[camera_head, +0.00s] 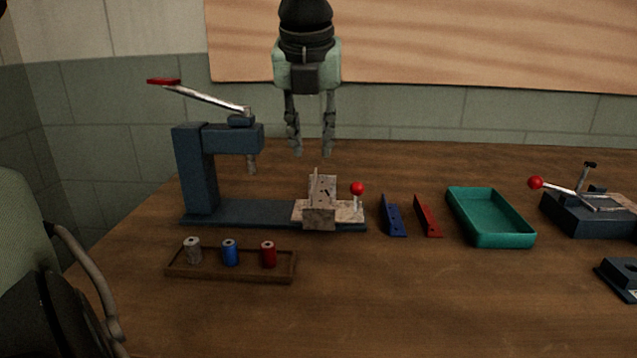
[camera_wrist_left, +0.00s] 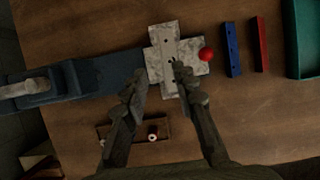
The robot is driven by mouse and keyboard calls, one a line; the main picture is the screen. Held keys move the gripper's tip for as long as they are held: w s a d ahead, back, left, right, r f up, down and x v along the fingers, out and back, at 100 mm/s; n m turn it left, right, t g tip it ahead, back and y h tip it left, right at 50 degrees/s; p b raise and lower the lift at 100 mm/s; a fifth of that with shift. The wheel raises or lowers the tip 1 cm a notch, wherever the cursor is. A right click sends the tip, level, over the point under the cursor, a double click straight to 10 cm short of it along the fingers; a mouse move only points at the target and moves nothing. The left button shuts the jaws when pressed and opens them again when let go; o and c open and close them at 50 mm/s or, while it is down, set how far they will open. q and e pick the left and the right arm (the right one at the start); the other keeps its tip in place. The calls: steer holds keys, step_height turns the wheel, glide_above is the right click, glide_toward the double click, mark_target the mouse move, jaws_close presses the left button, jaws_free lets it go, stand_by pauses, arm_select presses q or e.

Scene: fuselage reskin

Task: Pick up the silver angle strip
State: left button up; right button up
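The silver angle strip (camera_head: 323,190) sits in the pale metal fixture (camera_head: 347,213) at the right end of the blue press base, with small dark holes along it. It also shows in the left wrist view (camera_wrist_left: 168,48), running lengthwise over the fixture, partly behind a fingertip. My left gripper (camera_head: 312,155) hangs fingers-down above the strip, open and empty, with a gap to it in the head view. In the left wrist view its fingertips (camera_wrist_left: 158,72) appear spread around the lower part of the strip. My right gripper is not in view.
The blue press (camera_head: 195,170) with a red-tipped lever stands left of the strip. A red ball knob (camera_head: 358,188) is close on its right. Further right are a blue strip (camera_head: 393,217), a red strip (camera_head: 428,217) and a green tray (camera_head: 490,238). A wooden rack (camera_head: 215,272) holds three spools in front.

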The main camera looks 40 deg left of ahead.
mark_target(314, 179)
arm_select(q)
steer(key=x, duration=0.4)
steer(key=p+x, duration=0.1)
steer(key=x, duration=0.2)
steer(key=shift+s+d+f, duration=0.1)
steer(key=shift+s+d, duration=0.1)
steer(key=shift+d, duration=0.15)
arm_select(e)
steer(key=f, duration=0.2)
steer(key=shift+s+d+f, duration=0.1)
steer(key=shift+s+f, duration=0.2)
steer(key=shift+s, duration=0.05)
arm_select(q)
steer(key=shift+c, duration=0.5)
jaws_close()
